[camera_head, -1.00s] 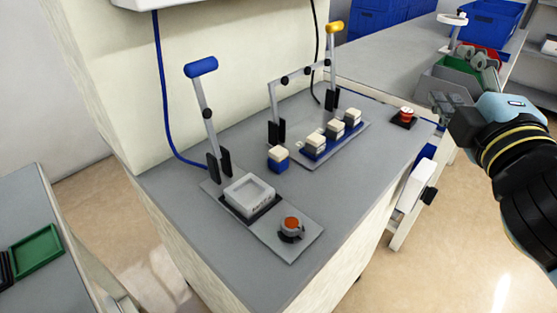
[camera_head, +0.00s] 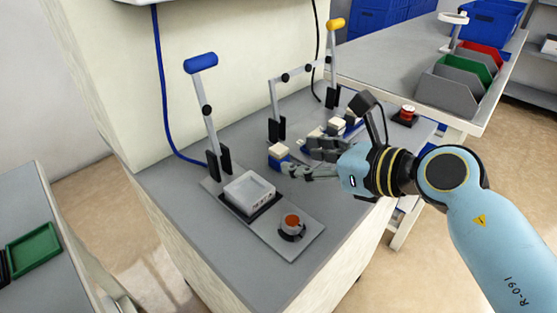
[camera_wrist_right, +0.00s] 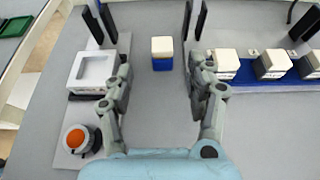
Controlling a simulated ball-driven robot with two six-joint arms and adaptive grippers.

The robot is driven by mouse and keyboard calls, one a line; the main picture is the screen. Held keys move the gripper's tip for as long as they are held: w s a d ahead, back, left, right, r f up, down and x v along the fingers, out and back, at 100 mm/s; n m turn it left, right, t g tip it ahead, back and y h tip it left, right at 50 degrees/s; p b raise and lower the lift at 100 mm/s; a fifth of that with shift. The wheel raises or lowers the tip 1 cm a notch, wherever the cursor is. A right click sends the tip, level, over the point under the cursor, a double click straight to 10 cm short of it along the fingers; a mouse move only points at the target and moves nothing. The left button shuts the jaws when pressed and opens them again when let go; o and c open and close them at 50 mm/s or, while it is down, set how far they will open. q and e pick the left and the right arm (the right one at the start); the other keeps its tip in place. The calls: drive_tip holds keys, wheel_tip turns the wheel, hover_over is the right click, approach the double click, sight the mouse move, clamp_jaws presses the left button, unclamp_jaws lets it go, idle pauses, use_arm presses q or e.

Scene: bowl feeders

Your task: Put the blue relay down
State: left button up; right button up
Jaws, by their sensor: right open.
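The blue relay (camera_head: 279,158), a small blue block with a cream top, stands upright on the grey bench top left of the blue rail of relays. It also shows in the right wrist view (camera_wrist_right: 162,62), just beyond and between the spread fingers. My right gripper (camera_head: 303,158) is open and empty, low over the bench and pointing at the relay. In the right wrist view (camera_wrist_right: 160,75) a finger lies on each side, with no visible contact with the relay. My left gripper is not in view.
A white square nest (camera_head: 249,190) and an orange button (camera_head: 292,221) sit on a plate at the front. A blue-handled lever (camera_head: 201,66) and a yellow-handled one (camera_head: 335,24) rise behind. The blue rail (camera_wrist_right: 250,84) with relays lies right of the gripper.

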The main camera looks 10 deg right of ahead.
sight(284, 154)
drive_tip(key=b+x, duration=0.1)
drive_tip(key=x, duration=0.4)
drive_tip(key=shift+w+f, duration=0.2)
drive_tip(key=shift+w, duration=0.15)
clamp_jaws()
drive_tip(key=shift+r, duration=0.15)
wheel_tip(284, 154, up, 4)
drive_tip(key=shift+r+p, duration=0.1)
drive_tip(key=shift+p, duration=0.7)
drive_tip(key=s+d+r+p, duration=0.1)
drive_tip(key=s+d+r, duration=0.4)
drive_tip(key=d, duration=0.5)
drive_tip(key=shift+s+d+r, duration=0.15)
drive_tip(key=shift+s+r, duration=0.1)
drive_tip(key=shift+r, duration=0.6)
